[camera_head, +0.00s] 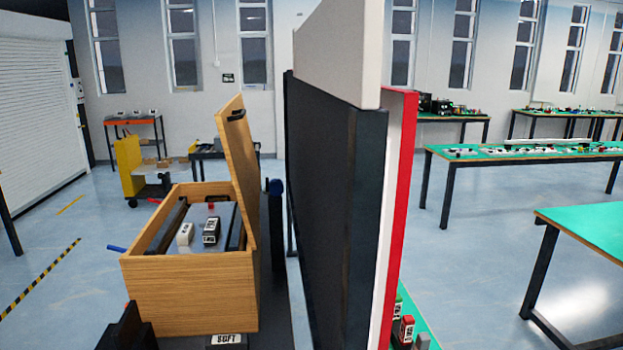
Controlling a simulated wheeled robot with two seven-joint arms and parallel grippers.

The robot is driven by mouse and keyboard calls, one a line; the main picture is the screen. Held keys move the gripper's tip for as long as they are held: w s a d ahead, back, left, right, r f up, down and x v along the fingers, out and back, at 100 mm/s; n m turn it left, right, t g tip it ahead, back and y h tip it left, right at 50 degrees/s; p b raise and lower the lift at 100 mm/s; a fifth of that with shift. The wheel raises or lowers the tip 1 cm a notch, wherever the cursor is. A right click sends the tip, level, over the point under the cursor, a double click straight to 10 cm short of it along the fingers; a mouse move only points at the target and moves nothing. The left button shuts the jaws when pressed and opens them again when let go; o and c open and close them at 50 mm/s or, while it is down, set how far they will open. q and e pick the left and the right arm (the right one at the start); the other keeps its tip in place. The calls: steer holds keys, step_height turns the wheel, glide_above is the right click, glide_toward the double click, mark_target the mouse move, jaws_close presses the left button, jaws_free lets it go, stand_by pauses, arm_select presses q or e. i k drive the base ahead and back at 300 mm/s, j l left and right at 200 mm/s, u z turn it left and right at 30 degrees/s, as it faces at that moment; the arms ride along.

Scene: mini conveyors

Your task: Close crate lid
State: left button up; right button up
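A wooden crate (188,290) stands left of the middle. Its wooden lid (240,165) is open, standing nearly upright along the crate's right side and leaning a little left at the top. A dark handle (236,115) shows near the lid's top edge. Inside the crate lie a small white block (185,234) and a dark block with a white label (211,231). I cannot make out either of my grippers in this view.
A tall dark panel (335,200) with white and red layers stands close to the lid's right. A dark labelled block (227,341) sits before the crate. A yellow cart (130,170) stands behind on the left. Green-topped tables (530,152) fill the right; open floor lies between them.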

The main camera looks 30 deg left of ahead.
mark_target(232, 123)
steer(key=i+l+u, duration=0.2)
steer(key=u, duration=0.25)
steer(key=i+l+u, duration=0.25)
steer(key=u, duration=0.15)
steer(key=i+l+u, duration=0.15)
steer(key=l+u, duration=0.15)
steer(key=u, duration=0.15)
steer(key=i+l+u, duration=0.1)
steer(key=l+u, duration=0.35)
steer(key=j, duration=0.05)
